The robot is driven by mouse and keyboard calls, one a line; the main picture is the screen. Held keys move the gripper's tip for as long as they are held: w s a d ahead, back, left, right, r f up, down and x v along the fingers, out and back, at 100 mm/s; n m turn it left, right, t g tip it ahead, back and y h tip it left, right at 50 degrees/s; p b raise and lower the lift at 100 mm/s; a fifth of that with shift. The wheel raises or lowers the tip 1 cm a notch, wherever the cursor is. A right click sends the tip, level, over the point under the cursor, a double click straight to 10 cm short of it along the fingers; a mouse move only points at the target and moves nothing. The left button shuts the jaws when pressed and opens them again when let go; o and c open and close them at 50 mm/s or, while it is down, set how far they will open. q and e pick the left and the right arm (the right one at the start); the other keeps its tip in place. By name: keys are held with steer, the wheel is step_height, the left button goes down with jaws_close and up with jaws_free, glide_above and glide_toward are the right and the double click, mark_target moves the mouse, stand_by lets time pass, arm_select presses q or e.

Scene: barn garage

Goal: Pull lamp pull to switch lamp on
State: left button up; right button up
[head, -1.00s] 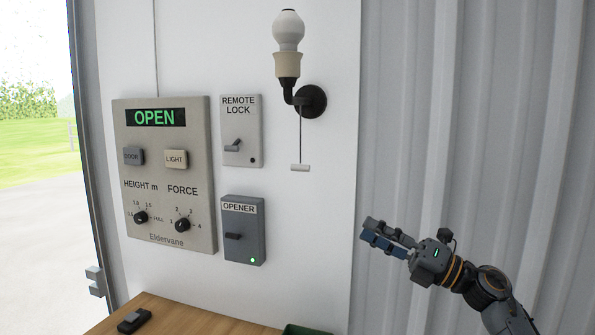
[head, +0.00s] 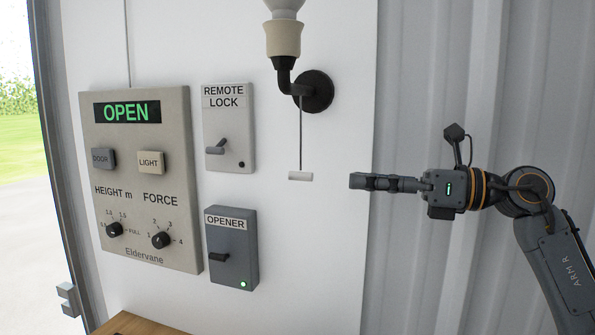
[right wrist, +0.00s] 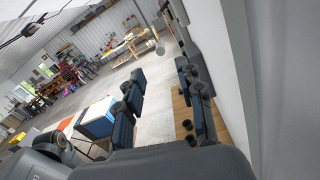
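The lamp pull (head: 300,176) is a small pale bar hanging level on a thin cord below the wall lamp. The lamp (head: 285,40) has a cream socket on a dark bracket; its white bulb is cut off by the top edge of the head view. My right gripper (head: 358,181) is to the right of the pull at almost the same height, pointing left towards it, with a gap between. In the right wrist view its two fingers (right wrist: 162,98) stand apart with nothing between them. My left gripper is not in view.
Left of the lamp are a control panel (head: 145,185) reading OPEN, a remote lock switch (head: 228,128) and an opener box (head: 232,248) with a green light. A wooden top (head: 135,325) shows at the bottom. Corrugated wall lies to the right.

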mark_target(297, 177)
steer(key=p+x, duration=0.2)
steer(key=x, duration=0.4)
steer(key=shift+s+r, duration=0.1)
steer(key=shift+r, duration=0.1)
steer(key=p+x, duration=0.2)
steer(key=x, duration=0.4)
steer(key=shift+f, duration=0.2)
steer(key=shift+a+f, duration=0.1)
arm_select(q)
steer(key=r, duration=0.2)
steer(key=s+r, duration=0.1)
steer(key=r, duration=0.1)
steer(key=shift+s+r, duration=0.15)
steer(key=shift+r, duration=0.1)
arm_select(e)
jaws_close()
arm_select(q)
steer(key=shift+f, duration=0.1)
arm_select(e)
steer(key=shift+f, duration=0.1)
